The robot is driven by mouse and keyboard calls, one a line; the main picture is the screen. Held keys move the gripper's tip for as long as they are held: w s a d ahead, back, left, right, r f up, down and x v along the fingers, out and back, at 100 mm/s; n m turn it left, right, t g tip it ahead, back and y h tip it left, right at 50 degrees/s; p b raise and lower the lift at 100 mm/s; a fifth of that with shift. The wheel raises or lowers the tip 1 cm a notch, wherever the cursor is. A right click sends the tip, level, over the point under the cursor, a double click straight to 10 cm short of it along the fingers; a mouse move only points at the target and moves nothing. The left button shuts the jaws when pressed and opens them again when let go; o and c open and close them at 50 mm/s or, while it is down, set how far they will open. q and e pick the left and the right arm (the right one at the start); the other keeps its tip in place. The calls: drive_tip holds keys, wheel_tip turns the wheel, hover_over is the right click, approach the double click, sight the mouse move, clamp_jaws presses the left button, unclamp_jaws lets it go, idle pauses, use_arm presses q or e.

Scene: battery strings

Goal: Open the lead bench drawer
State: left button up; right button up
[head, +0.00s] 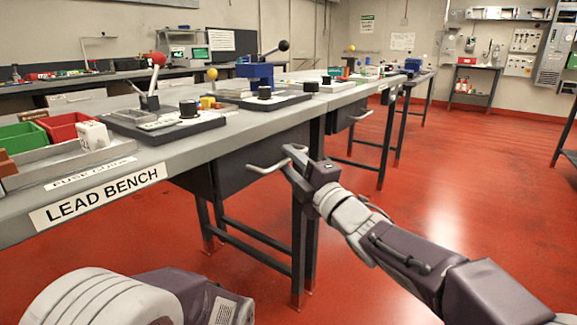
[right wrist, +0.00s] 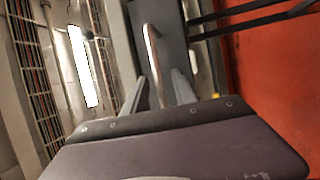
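The lead bench (head: 190,150) runs from the left foreground into the distance, with a "LEAD BENCH" label (head: 100,195) on its edge. Its dark drawer (head: 236,165) sits under the top and looks shut. The drawer's pale bar handle (head: 266,169) sticks out from the front. My right gripper (head: 292,157) is at the right end of this handle. In the right wrist view, the handle (right wrist: 152,58) runs between the two spread fingers of the right gripper (right wrist: 160,85), with gaps visible beside it. My left gripper is out of view.
Red and green bins (head: 64,126) and lever devices (head: 162,124) stand on the bench top. Dark bench legs (head: 305,225) stand below the drawer. A farther bench has a similar handle (head: 362,115). The red floor to the right is clear.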

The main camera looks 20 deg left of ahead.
drive_tip(key=shift+w+a+r, duration=0.1)
drive_tip(key=shift+w+a, duration=0.15)
clamp_jaws()
idle(1.4)
